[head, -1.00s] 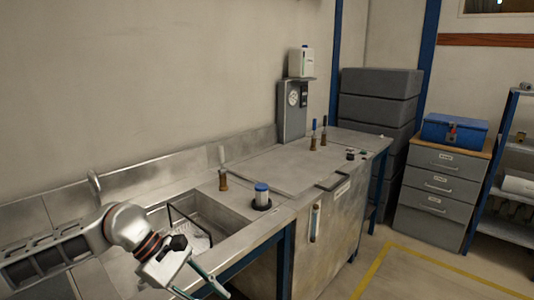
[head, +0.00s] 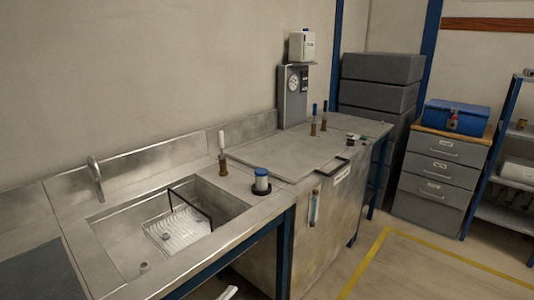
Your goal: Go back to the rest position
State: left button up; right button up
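Neither of my grippers shows in the head view, so I cannot see whether they hold anything. The metal workbench (head: 262,207) runs along the wall. Its sink (head: 120,238) is in full view, with a wire rack (head: 180,228) inside and a curved tap (head: 95,176) behind it. A blue-capped container (head: 261,182) stands upright on the bench right of the sink. A small pale piece (head: 229,293) shows at the bottom edge; I cannot tell what it is.
A white-handled valve (head: 222,155) and blue- and black-handled valves stand upright on the bench. A gauge unit (head: 293,95) stands at the back. Grey drawers (head: 436,175) with a blue toolbox (head: 456,117) and a shelf rack are at right. The yellow-marked floor is clear.

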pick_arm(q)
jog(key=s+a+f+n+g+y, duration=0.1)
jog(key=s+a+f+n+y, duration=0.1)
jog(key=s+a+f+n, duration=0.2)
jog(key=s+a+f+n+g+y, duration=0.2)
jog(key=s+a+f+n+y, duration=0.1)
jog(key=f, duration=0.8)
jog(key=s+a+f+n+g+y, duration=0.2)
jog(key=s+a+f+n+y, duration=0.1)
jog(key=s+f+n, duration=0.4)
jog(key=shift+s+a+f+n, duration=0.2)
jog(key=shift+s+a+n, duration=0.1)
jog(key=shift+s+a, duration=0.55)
